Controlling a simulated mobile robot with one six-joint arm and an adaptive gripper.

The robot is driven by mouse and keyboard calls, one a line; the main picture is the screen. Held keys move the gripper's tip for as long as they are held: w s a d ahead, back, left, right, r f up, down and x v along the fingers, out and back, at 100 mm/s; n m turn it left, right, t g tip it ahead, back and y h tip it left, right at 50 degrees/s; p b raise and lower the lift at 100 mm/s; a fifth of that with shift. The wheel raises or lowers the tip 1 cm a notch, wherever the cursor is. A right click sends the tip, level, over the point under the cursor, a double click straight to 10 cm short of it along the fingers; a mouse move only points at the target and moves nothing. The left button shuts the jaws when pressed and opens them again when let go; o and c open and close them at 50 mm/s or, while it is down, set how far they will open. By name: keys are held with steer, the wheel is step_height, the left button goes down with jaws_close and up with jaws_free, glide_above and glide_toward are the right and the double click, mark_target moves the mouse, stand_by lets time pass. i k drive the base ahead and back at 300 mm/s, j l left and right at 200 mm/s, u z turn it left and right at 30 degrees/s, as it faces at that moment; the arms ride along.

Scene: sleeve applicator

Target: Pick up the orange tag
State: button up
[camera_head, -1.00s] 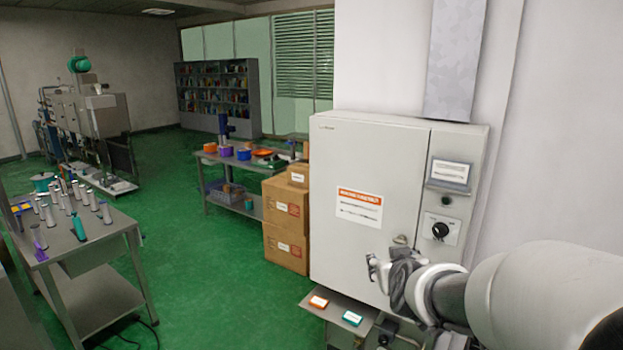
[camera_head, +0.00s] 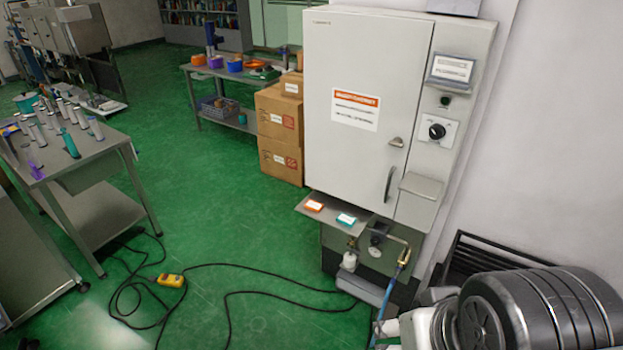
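The orange tag (camera_head: 313,206) is a small flat orange piece with a white label on top. It lies on the left part of a grey metal shelf (camera_head: 328,217) at the foot of the white cabinet. A teal tag (camera_head: 346,219) of like shape lies to its right on the same shelf. My arm shows at the bottom right of the head view, right of and nearer than the shelf. My gripper is not in view, so whether it is open or shut does not show.
The white cabinet (camera_head: 355,150) stands behind the shelf. Below the shelf are a gauge and a blue hose (camera_head: 388,295). Stacked cardboard boxes (camera_head: 278,130) stand to the left. A black cable with a yellow box (camera_head: 171,281) lies on the green floor. A table with bottles (camera_head: 95,160) is at left.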

mark_target(317, 208)
steer(key=i+j+z, duration=0.5)
steer(key=i, duration=0.35)
steer(key=i+j+z, duration=0.5)
steer(key=i+j, duration=0.25)
